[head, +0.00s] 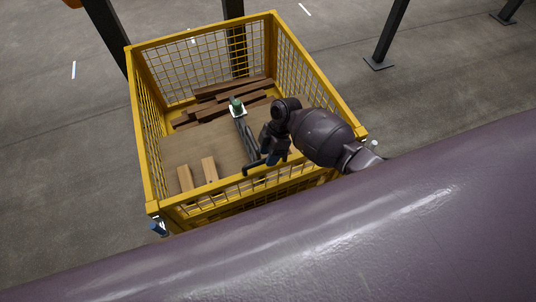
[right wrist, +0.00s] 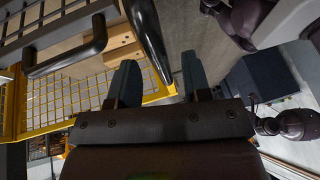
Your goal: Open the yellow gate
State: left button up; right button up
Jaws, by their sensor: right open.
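A yellow mesh cage stands on the floor in the head view. Its near panel, which I take as the yellow gate (head: 213,209), looks upright and shut, its right part partly hidden by my arm. A black bar handle (head: 255,166) shows near its top rail; a black handle (right wrist: 66,58) also shows in the right wrist view. My right gripper (head: 271,157) is at the near panel's top, close beside the handle. In the right wrist view the right gripper (right wrist: 160,82) is open, with a dark bar ahead of the gap; contact cannot be told. My left gripper is not in view.
Wooden planks (head: 222,100) and light wood blocks (head: 210,169) lie inside the cage. A dark post (head: 390,38) stands beyond at right. The floor left of the cage is clear.

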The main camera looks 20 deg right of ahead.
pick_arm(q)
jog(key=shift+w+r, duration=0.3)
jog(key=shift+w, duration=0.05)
pick_arm(e)
jog(key=shift+s+a+f, duration=0.1)
jog(key=shift+f, duration=0.2)
jog(key=shift+c, duration=0.2)
grip_shut()
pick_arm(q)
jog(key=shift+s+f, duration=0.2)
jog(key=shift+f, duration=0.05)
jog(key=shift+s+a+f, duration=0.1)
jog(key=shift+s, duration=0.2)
